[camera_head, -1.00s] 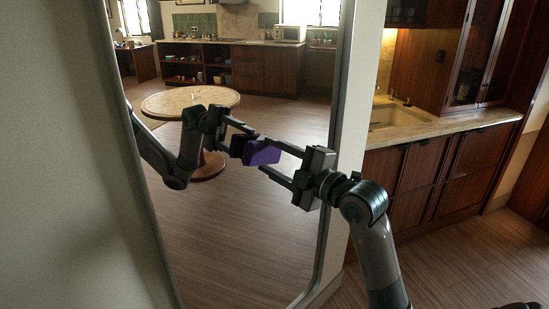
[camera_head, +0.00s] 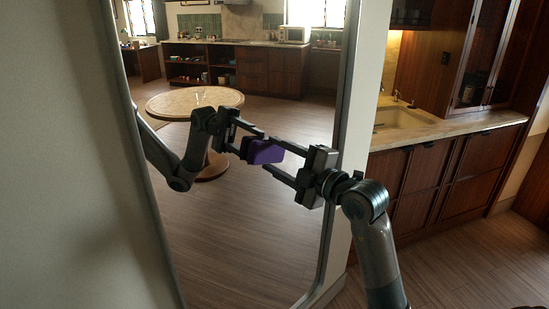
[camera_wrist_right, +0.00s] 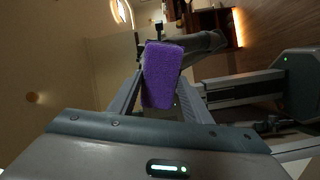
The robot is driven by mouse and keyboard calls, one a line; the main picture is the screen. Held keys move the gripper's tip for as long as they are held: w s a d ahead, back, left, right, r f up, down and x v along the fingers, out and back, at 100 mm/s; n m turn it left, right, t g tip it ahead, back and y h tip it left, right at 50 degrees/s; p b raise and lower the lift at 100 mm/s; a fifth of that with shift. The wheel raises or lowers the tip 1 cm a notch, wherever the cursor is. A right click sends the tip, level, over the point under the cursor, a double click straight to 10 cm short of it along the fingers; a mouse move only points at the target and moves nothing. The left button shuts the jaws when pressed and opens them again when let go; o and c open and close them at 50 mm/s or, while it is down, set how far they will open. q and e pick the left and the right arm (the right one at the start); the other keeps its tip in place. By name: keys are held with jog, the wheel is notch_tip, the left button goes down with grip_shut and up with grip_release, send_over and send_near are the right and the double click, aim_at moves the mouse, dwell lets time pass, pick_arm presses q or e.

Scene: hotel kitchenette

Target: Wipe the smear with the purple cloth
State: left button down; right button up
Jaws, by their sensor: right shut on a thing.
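My right gripper (camera_head: 268,153) is shut on the purple cloth (camera_head: 266,152), a thick folded pad, in front of a tall mirror (camera_head: 250,245) in the head view. The cloth also shows between the fingers in the right wrist view (camera_wrist_right: 161,75). The arm and gripper coming from the left are my right arm's reflection. The cloth and its reflection nearly meet; I cannot tell whether the cloth touches the glass. I cannot make out the smear; the cloth and gripper cover part of the mirror. My left gripper is not in view.
The mirror's thin frame (camera_head: 332,200) edges a pale wall (camera_head: 50,160) on the left. A counter with a sink (camera_head: 400,118) and wooden cabinets stands at right. The round table (camera_head: 172,104) and far kitchen appear in the reflection. Wooden floor lies clear at lower right.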

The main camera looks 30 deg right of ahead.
aim_at(281, 149)
jog(key=shift+w+d, duration=0.2)
jog(key=shift+d, duration=1.35)
jog(key=shift+w+p, duration=0.1)
jog(key=shift+p, duration=0.4)
jog(key=shift+a, duration=0.1)
jog(key=shift+s+a+r+p, duration=0.1)
jog(key=shift+s+a+p, duration=0.05)
jog(key=shift+a+p, duration=0.4)
jog(key=shift+s+a+r+p, duration=0.1)
jog(key=shift+a+p, duration=0.3)
jog(key=shift+a, duration=0.1)
jog(key=shift+s+a+f+p, duration=0.15)
jog(key=shift+a+p, duration=0.3)
jog(key=shift+a, duration=0.45)
